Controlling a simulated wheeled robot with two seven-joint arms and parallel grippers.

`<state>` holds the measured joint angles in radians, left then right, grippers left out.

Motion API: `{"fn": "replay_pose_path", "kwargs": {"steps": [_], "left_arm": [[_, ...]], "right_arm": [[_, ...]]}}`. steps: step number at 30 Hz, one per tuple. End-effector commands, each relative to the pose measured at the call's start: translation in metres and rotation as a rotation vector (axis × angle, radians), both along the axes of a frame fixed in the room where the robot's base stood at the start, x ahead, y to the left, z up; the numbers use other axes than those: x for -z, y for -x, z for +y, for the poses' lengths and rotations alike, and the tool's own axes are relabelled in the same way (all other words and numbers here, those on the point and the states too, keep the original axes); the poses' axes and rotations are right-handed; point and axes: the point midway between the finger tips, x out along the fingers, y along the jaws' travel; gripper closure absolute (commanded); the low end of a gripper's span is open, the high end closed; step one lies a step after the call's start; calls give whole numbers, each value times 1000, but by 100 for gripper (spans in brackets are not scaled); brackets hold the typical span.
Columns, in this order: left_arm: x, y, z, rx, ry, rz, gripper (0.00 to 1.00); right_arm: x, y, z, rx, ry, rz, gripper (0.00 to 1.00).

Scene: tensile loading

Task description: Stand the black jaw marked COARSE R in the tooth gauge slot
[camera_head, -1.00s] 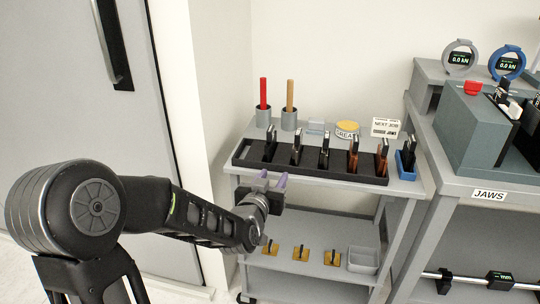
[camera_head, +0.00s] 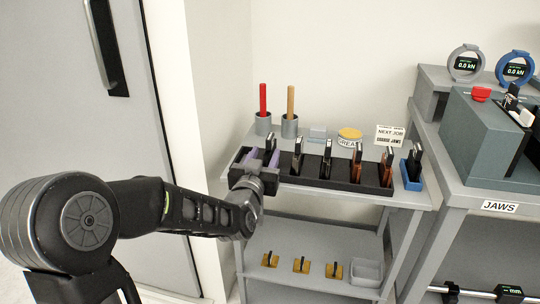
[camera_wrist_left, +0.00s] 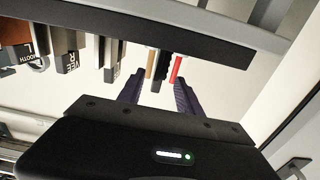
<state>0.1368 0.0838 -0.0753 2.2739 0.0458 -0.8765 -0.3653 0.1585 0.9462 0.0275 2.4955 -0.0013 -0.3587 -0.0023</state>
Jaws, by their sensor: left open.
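A black rack (camera_head: 341,184) on the cart's top holds several upright jaws in a row. Their markings are too small to read in the head view, so I cannot tell which is COARSE R. My left gripper (camera_head: 263,157) is open at the rack's left end, its purple fingers pointing up and away. The leftmost dark jaw (camera_head: 271,143) shows just beyond them. In the left wrist view a dark jaw (camera_wrist_left: 160,72) appears between the open fingers (camera_wrist_left: 157,92), not held. A blue holder (camera_head: 411,184) right of the rack has a dark jaw in it; I cannot confirm it is the tooth gauge.
Behind the rack stand cups with a red handle (camera_head: 263,98) and a tan handle (camera_head: 290,101), a yellow-lidded tin (camera_head: 349,134) and a NEXT JOB card (camera_head: 390,134). The lower shelf holds a grey tray (camera_head: 367,271). A bench (camera_head: 455,190) stands at right.

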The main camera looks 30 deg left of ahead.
Motion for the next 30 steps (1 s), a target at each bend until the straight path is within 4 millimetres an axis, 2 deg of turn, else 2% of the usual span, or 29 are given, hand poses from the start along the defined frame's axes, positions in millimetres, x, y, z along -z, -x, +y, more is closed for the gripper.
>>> {"fn": "replay_pose_path", "kwargs": {"steps": [10, 21, 30], "left_arm": [[0, -4, 1, 0, 0, 1, 58], [-4, -49, 11, 1, 0, 1, 58], [-4, -52, 12, 1, 0, 1, 58]], "right_arm": [[0, 0, 0, 0, 0, 0, 60], [-2, 0, 0, 0, 0, 0, 60], [-2, 0, 0, 0, 0, 0, 60]]}}
